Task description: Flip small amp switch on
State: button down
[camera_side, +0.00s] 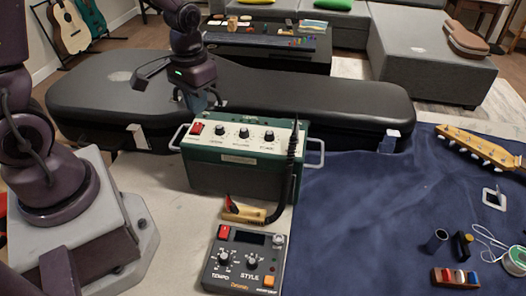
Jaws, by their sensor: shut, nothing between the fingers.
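The small green amp (238,161) stands on the table in the middle of the view, with a pale panel of several black knobs on top. Its red switch (196,129) is at the left end of that panel; its position is too small to tell. My gripper (200,104) hangs above and behind the amp's left end, near the red switch and apart from it as far as I can see. The fingers are shut and empty, and the amp's top edge partly hides their lower part.
A black guitar case (330,97) lies behind the amp. A black cable or rod rises at the amp's right. A guitar headstock (478,146) and small parts lie on the blue cloth (350,220).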

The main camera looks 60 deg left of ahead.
jog(key=shift+f, duration=1.3)
dwell(0.4)
jog(key=shift+r, duration=0.1)
notch_tip(320, 180, up, 7)
dwell(0.8)
jog(key=s+d+r+m+t, duration=0.3)
jog(key=s+d+r+t, duration=0.2)
jog(key=s+r, duration=0.3)
notch_tip(320, 180, up, 4)
jog(key=shift+s+d+r+t, duration=0.1)
jog(key=shift+s+d+t, duration=0.25)
jog(key=shift+d, duration=0.35)
